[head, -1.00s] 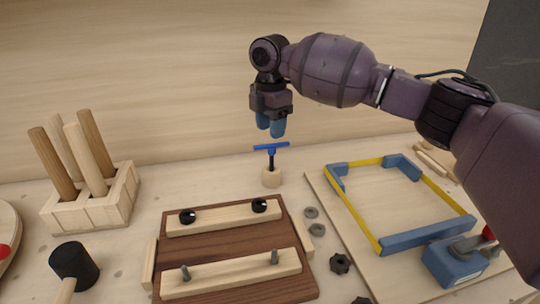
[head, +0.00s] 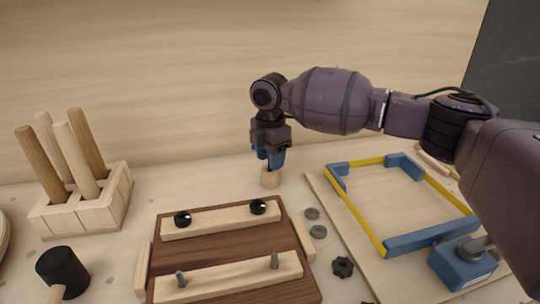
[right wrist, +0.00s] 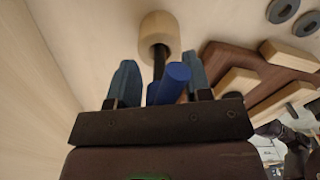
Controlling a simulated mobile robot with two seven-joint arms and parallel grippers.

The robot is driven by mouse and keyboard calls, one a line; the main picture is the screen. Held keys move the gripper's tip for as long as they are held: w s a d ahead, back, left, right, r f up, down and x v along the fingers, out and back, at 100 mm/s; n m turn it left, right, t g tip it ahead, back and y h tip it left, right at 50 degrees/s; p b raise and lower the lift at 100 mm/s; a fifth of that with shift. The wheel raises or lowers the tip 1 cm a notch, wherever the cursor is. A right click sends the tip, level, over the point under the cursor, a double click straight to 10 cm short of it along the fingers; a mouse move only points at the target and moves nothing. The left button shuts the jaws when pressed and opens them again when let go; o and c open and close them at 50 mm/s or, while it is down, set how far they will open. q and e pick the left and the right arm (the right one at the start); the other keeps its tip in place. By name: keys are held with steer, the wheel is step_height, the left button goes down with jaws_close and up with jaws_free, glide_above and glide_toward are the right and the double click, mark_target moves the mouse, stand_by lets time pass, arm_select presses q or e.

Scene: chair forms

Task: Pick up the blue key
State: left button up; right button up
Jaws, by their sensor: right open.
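The blue key is a T-handled tool with a dark shaft, standing in a small wooden holder (head: 270,178). In the head view my right gripper (head: 269,160) is over the holder and covers most of the key. In the right wrist view the key's blue handle (right wrist: 170,82) lies between the two blue fingers of my right gripper (right wrist: 152,85). The fingers are apart, one on each side of the handle. The dark shaft runs into the wooden holder, which also shows in the right wrist view (right wrist: 158,32). My left gripper is not in view.
A brown board (head: 230,238) with wooden bars, knobs and bolts lies in front. A blue and yellow frame (head: 372,228) lies on a panel at the right. A wooden block (head: 85,205) with upright sticks stands at the left, near a black mallet head (head: 62,271).

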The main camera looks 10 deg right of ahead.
jaws_close()
